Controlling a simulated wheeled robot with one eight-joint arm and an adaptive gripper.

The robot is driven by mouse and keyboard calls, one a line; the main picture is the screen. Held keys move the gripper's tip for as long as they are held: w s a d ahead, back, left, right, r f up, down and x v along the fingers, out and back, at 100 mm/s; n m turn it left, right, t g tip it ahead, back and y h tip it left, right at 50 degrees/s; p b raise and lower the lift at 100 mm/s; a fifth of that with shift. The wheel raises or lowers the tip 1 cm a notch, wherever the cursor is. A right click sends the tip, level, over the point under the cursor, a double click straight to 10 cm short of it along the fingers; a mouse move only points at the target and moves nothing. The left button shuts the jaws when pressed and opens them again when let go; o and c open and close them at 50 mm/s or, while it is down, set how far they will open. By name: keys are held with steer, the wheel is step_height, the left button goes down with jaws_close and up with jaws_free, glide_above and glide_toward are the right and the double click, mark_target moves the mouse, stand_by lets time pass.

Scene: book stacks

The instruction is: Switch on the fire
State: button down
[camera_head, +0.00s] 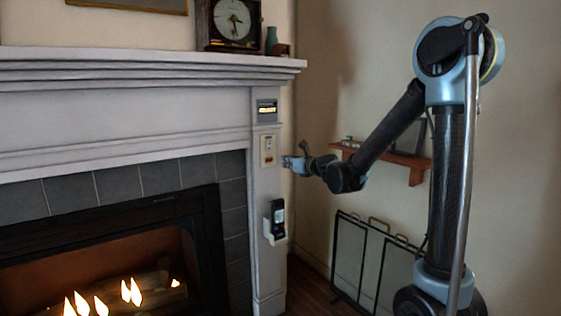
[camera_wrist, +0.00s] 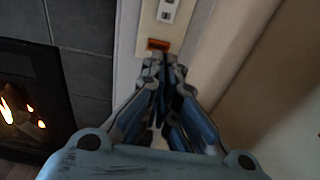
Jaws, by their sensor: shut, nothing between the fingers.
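The fireplace (camera_head: 105,245) shows flames (camera_head: 130,291) over dark logs, and flames also show at the left in the wrist view (camera_wrist: 8,110). A pale switch plate (camera_head: 268,150) is on the white pillar right of the hearth. In the wrist view, the plate (camera_wrist: 148,32) has an orange-brown rocker (camera_wrist: 158,44) at its lower part and a white insert with dark marks above. My gripper (camera_head: 287,162) is shut and empty, at the pillar's right edge by the plate. In the wrist view, its fingertips (camera_wrist: 163,62) appear just below the rocker; I cannot tell whether they touch.
A remote in a white holder (camera_head: 276,221) is lower on the pillar, and a small display (camera_head: 266,110) is above the plate. The mantel (camera_head: 150,66) juts out overhead. A small wooden shelf (camera_head: 405,160) and a folded fire screen (camera_head: 372,262) are behind my arm.

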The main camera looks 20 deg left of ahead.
steer(key=shift+s+d+f, duration=0.25)
steer(key=shift+s+d, duration=0.9)
steer(key=shift+d, duration=0.15)
steer(key=s+d+f+n+g+h, duration=0.3)
steer(key=s+d+f+n, duration=0.3)
steer(key=s+d, duration=0.5)
steer(key=s+d+f+n+g+h, duration=0.2)
steer(key=s+d+f+n+h, duration=0.3)
steer(key=s+d+n, duration=0.6)
steer(key=s+d+f+n+g+h, duration=0.3)
steer(key=s+d+f+n, duration=0.5)
steer(key=d, duration=1.2)
steer(key=s+n+h, duration=0.1)
steer(key=s, duration=0.3)
steer(key=shift+s+f+g+h, duration=0.15)
steer(key=shift+f+g+h, duration=0.05)
steer(key=shift+g+h, duration=0.1)
steer(key=shift+a, duration=0.1)
